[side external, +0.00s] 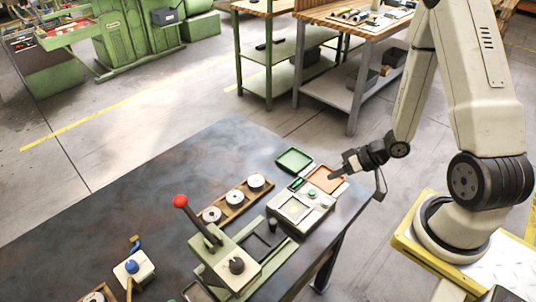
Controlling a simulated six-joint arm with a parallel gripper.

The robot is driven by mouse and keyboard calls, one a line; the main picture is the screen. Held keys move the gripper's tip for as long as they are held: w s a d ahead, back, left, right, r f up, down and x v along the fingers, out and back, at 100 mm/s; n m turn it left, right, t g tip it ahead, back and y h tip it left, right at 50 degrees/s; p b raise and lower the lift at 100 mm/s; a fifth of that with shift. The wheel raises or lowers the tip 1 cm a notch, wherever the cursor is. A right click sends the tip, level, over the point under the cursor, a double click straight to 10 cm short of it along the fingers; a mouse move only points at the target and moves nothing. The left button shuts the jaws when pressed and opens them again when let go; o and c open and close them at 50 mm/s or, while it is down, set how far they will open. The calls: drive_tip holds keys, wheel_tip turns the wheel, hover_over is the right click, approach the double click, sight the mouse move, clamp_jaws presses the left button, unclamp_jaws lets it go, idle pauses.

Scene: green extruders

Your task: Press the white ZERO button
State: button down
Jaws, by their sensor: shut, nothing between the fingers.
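A pale, scale-like device (297,213) with a square light plate sits near the right end of the dark table. It has small green parts along its far side. I cannot pick out a white ZERO button for certain at this size. My gripper (332,177) reaches in from the right, pointing left, with its dark fingers shut and empty. In the picture its tip is at the orange tray (322,184), up and to the right of the device's plate. I cannot tell its exact height. No contact with the device shows.
A green tray (294,161) lies behind the device. A wooden rack (236,202) with white discs lies to its left. A green press (236,264) with a red-knobbed lever (180,201) stands in front. The table's (150,190) back left is clear.

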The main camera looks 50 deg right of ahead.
sight(329, 202)
drive_tip(key=shift+f, duration=4.15)
drive_tip(key=shift+f, duration=0.8)
drive_tip(key=shift+r, duration=0.8)
idle(0.4)
drive_tip(key=shift+r, duration=2.5)
